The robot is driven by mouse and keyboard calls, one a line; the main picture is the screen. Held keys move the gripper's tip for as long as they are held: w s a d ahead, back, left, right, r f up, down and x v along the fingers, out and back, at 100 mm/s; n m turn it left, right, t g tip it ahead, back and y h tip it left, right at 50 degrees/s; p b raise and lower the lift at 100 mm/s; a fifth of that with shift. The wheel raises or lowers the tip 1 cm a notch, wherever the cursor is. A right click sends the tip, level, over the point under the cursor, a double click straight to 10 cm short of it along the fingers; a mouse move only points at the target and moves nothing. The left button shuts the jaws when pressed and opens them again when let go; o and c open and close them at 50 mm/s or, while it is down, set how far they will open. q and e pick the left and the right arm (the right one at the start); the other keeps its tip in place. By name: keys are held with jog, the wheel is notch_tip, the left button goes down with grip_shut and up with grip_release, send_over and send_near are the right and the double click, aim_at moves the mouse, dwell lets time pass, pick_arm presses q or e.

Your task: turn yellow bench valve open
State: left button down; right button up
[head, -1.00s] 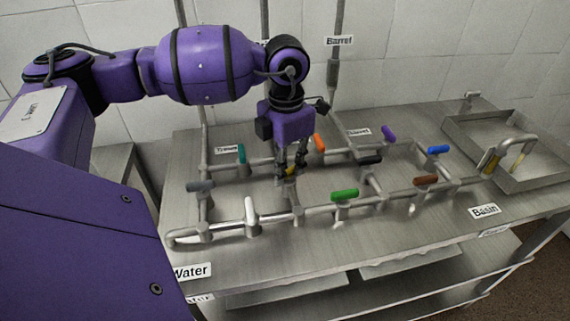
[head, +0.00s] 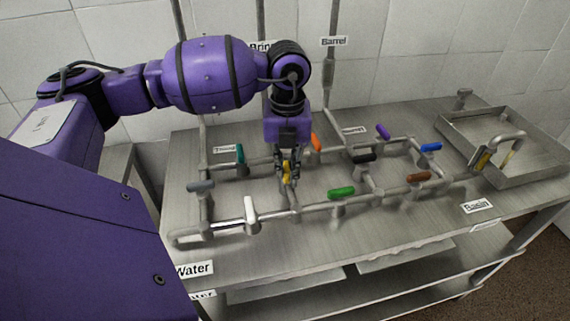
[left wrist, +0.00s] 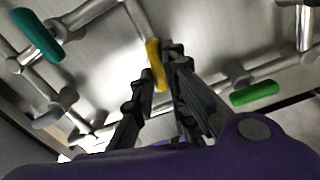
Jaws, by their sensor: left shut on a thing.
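The yellow valve handle (head: 286,171) sits on the pipework near the middle of the bench, on a cross pipe between the rear and front pipe runs. My left gripper (head: 290,176) points down at it from above and is shut on it. In the left wrist view the yellow handle (left wrist: 155,62) shows between the two dark fingers (left wrist: 161,85), its far end sticking out. The fingers hide part of the handle and its stem. My right gripper is not in view.
Close by stand the orange (head: 315,143), teal (head: 240,154), white (head: 250,208), green (head: 342,192) and black (head: 364,157) handles. Purple, blue, brown and grey handles are farther off. A metal basin (head: 463,137) is at the right; a tiled wall is behind.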

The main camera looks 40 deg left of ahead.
aim_at(288, 171)
pick_arm(q)
jog(key=shift+w+r+n, duration=0.1)
jog(key=shift+r+n, duration=0.05)
jog(key=shift+n, duration=0.75)
jog(key=shift+d+n+p, duration=0.1)
jog(key=shift+n+p, duration=0.2)
jog(key=shift+n, duration=0.3)
jog(key=c, duration=1.7)
grip_release()
jog(key=shift+c, duration=0.2)
notch_tip(288, 171, up, 12)
